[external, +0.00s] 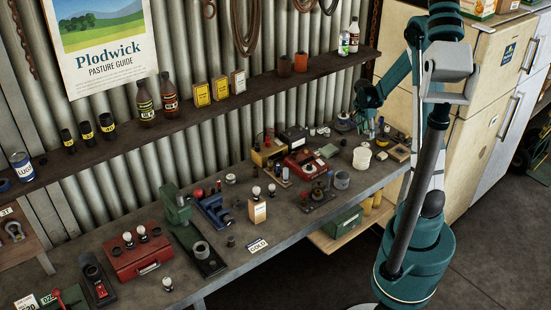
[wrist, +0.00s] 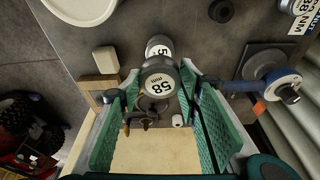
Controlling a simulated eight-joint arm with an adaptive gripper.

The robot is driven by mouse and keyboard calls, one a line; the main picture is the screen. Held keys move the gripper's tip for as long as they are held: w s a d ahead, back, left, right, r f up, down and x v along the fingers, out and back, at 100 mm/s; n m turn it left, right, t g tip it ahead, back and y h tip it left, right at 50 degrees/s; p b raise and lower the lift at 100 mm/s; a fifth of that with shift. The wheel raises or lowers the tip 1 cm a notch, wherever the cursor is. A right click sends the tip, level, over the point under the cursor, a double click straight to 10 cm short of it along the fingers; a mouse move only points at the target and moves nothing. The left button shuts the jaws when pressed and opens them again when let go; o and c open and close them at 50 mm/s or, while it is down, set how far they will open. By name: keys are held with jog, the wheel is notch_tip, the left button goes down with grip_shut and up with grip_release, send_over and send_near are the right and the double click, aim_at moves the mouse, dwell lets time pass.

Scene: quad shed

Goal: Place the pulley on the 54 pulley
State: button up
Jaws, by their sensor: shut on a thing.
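In the wrist view my gripper (wrist: 160,82) has its two green fingers closed on either side of a grey, round-ended pulley (wrist: 158,88) with a white face marked "58 mm". A second grey piece with a white face (wrist: 158,49) stands just beyond it. Its label starts with "5"; the rest is hidden behind the held one, so I cannot tell if it is the 54 pulley. I cannot tell whether the two touch. In the external view my gripper (external: 374,132) is low over the far right end of the bench, and the pulleys there are too small to make out.
A white tub (external: 362,157) stands near the gripper, its round shape also at the wrist view's top left (wrist: 82,8). A pale block (wrist: 105,60), a wooden tray (wrist: 155,152) and a blue-bodied tool (wrist: 272,86) lie close by. A shelf (external: 200,105) runs above the bench.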

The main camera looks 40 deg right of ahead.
aim_at(366, 139)
jog(key=shift+f, duration=0.25)
jog(key=shift+f, duration=2.05)
jog(key=shift+f, duration=0.2)
jog(key=o, duration=0.9)
jog(key=shift+o, duration=0.2)
jog(key=shift+r, duration=0.3)
jog(key=v, duration=1.1)
jog(key=shift+r, duration=0.4)
jog(key=shift+a, duration=0.1)
